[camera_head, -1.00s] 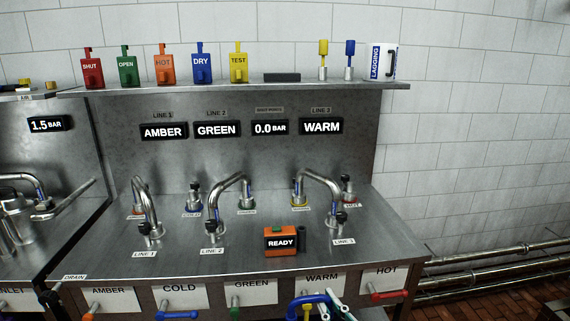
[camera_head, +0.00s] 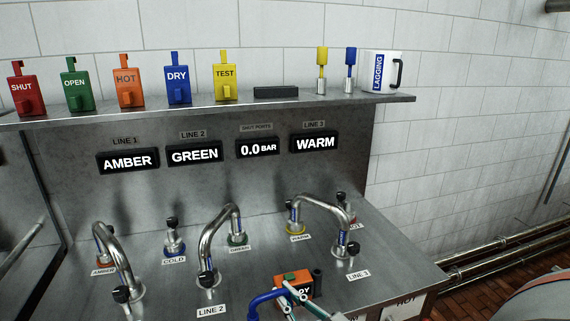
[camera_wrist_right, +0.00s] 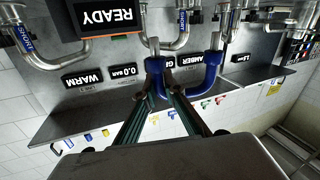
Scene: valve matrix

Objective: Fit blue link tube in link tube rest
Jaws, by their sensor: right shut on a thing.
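The blue link tube (camera_head: 259,299) is a bent blue tube at the bottom of the head view. In the right wrist view the tube (camera_wrist_right: 211,70) shows as a U with metal ends. My right gripper (camera_head: 293,296) is shut on one side of it and holds it up in front of the orange READY box. In the right wrist view both fingers (camera_wrist_right: 163,88) close on the tube. A low dark block (camera_head: 276,92) lies on the shelf; I cannot tell whether it is the link tube rest. My left gripper is not in view.
The orange READY box (camera_head: 293,280) is partly hidden behind the gripper. Metal bent tubes, such as the one at LINE 2 (camera_head: 207,245), stand on the steel counter (camera_head: 260,262). Coloured tags and a LAGGING mug (camera_head: 377,72) line the shelf (camera_head: 215,108).

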